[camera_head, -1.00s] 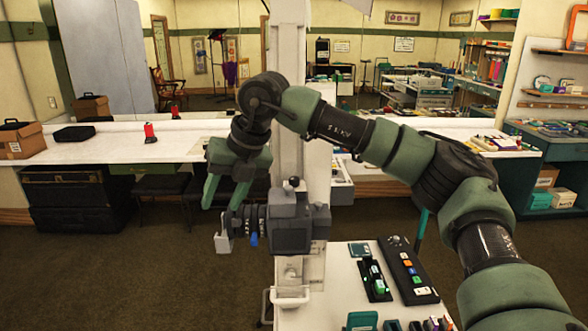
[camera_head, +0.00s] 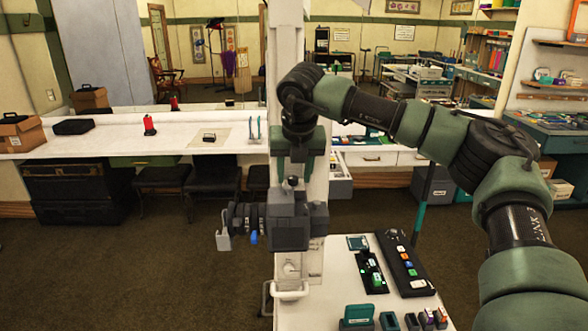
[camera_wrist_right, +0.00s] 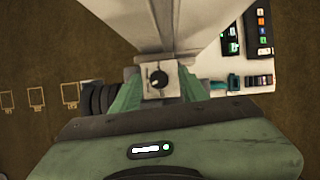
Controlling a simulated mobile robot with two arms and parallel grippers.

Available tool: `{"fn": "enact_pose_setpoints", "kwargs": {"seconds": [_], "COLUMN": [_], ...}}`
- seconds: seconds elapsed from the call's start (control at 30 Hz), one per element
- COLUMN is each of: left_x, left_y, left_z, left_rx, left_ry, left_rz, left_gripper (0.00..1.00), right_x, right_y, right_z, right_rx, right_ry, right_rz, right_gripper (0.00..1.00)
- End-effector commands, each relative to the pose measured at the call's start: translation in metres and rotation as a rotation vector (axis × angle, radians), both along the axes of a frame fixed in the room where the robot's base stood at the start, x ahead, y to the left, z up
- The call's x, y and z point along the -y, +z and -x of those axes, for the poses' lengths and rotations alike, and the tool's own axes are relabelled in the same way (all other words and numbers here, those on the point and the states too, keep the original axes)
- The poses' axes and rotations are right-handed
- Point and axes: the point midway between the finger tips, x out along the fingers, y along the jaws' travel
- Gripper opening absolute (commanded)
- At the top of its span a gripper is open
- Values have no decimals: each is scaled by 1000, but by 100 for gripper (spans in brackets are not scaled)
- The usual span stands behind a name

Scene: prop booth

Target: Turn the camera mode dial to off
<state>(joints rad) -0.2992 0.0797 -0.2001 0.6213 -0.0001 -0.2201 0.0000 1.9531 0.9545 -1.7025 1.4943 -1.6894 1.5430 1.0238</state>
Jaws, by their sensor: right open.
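The camera (camera_head: 287,226) is a dark grey body with a ringed lens barrel facing left, mounted beside a pale column. The mode dial (camera_head: 292,182) is a small black knob on top of it. In the right wrist view the dial (camera_wrist_right: 159,79) shows a light pointer mark, on a pale square block. My right gripper (camera_head: 294,168) points down just above the dial. Its two green fingers are open, one on each side of the dial in the right wrist view (camera_wrist_right: 159,90). I cannot tell whether they touch it. My left gripper is not in view.
A pale table (camera_head: 338,290) at front right carries a black button panel (camera_head: 407,265), a smaller panel with green lights (camera_head: 371,272) and several small blocks. The tall column (camera_head: 316,180) stands close behind the camera. A long white counter (camera_head: 110,140) runs along the back.

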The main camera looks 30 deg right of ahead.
Motion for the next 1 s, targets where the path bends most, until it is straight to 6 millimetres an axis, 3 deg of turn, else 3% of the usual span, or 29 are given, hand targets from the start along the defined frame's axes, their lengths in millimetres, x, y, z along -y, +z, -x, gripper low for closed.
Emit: {"fn": "enact_pose_setpoints", "kwargs": {"seconds": [0.23, 0.27, 0.4, 0.77, 1.0], "left_x": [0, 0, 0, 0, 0], "left_y": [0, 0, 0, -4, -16], "left_z": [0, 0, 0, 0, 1], "left_rx": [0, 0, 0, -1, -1], "left_ry": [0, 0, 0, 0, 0], "left_rz": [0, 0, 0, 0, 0], "left_gripper": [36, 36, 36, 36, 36], "right_x": [0, 0, 0, 1, 2], "right_y": [-2, -2, -2, -4, -6], "right_z": [-1, -1, 0, 0, 0], "right_rx": [0, 0, 0, -1, -2], "right_ry": [0, 0, 0, 32, 160], "right_rz": [-1, -1, -1, -2, -5], "right_gripper": [44, 38, 0, 0, 0]}}
